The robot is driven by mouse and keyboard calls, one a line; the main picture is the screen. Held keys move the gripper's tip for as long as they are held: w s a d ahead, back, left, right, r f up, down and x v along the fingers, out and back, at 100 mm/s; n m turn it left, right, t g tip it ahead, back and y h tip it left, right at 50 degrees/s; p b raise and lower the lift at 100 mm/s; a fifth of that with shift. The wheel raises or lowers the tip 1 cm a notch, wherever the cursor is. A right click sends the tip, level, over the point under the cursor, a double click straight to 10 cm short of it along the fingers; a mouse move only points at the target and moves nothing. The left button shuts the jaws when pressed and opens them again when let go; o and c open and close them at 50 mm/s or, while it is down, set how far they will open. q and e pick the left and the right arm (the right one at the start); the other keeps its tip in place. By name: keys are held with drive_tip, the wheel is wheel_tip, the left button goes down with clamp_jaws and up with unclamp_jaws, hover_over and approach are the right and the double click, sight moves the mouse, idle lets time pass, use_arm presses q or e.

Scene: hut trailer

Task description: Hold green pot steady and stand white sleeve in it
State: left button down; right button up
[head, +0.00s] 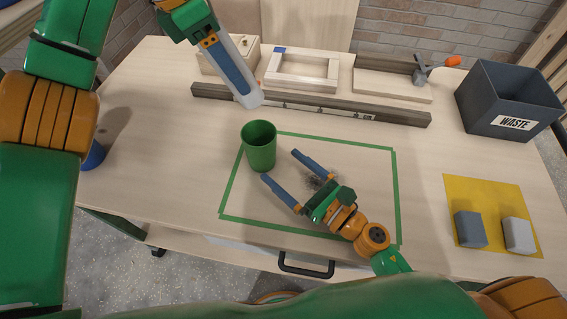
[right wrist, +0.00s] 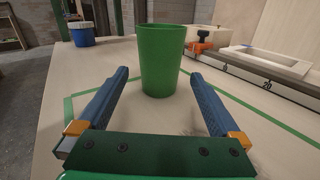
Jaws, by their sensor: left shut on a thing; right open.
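A blue finger covers part of the sleeve.
A grey rail (head: 300,106) runs behind the pot, with a white frame (head: 300,70) and clamp (head: 420,75) beyond. A waste bin (head: 490,108) stands right. Grey blocks (head: 470,229) lie on a yellow mat (head: 485,190). A blue container (right wrist: 82,34) stands left.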

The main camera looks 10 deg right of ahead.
drive_tip(key=x, duration=1)
drive_tip(key=shift+w+a, duration=0.25)
drive_tip(key=shift+w, duration=0.1)
drive_tip(key=shift+w+a, duration=0.35)
drive_tip(key=c, duration=1.1)
use_arm(q)
drive_tip(key=m, duration=0.2)
hover_over(261, 148)
drive_tip(key=w+a, duration=0.3)
drive_tip(key=w, duration=0.1)
wheel_tip(261, 148, down, 11)
drive_tip(key=shift+d+g, duration=0.25)
drive_tip(key=shift+g, duration=0.15)
use_arm(e)
drive_tip(key=shift+c, duration=0.2)
use_arm(q)
drive_tip(key=shift+s, duration=0.1)
drive_tip(key=shift+c, duration=0.9)
unclamp_jaws()
